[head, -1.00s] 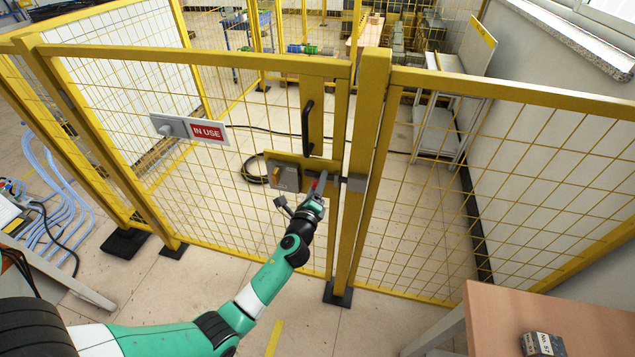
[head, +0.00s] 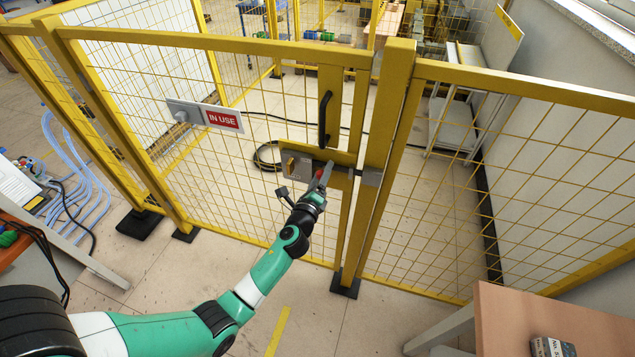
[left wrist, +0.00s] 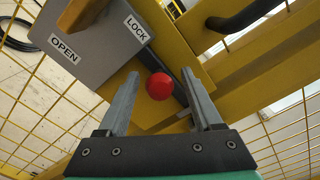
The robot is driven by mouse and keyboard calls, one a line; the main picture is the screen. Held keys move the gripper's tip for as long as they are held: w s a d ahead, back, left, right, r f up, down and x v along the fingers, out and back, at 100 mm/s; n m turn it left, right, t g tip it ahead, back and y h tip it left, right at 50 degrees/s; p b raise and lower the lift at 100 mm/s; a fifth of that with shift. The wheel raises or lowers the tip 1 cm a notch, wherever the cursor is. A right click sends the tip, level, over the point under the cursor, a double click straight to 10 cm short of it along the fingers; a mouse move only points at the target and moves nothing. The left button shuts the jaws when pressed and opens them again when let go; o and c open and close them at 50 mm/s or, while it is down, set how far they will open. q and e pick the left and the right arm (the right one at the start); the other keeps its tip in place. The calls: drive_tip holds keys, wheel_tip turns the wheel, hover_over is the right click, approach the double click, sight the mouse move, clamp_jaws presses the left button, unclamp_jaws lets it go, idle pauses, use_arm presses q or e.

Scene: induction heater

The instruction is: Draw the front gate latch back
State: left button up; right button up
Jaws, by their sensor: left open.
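The front gate latch is a grey box (head: 298,166) on the yellow gate, with a dark bolt (head: 340,168) reaching right toward a keeper (head: 372,177) on the post. A red knob (left wrist: 159,86) shows on the bolt in the left wrist view. The box (left wrist: 92,40) there carries OPEN and LOCK labels. My left gripper (head: 321,178) is at the latch. In the left wrist view its fingers (left wrist: 158,95) are open, one on either side of the red knob, with gaps visible. The fingertips partly hide the knob in the head view. My right gripper is not in view.
A black handle (head: 324,119) stands on the gate above the latch. An IN USE sign (head: 222,120) hangs left on the mesh. A wooden table (head: 520,310) is at the front right. Open floor lies before the gate.

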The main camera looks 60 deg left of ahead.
use_arm(q)
drive_tip(key=p+v, duration=0.1)
drive_tip(key=v, duration=1)
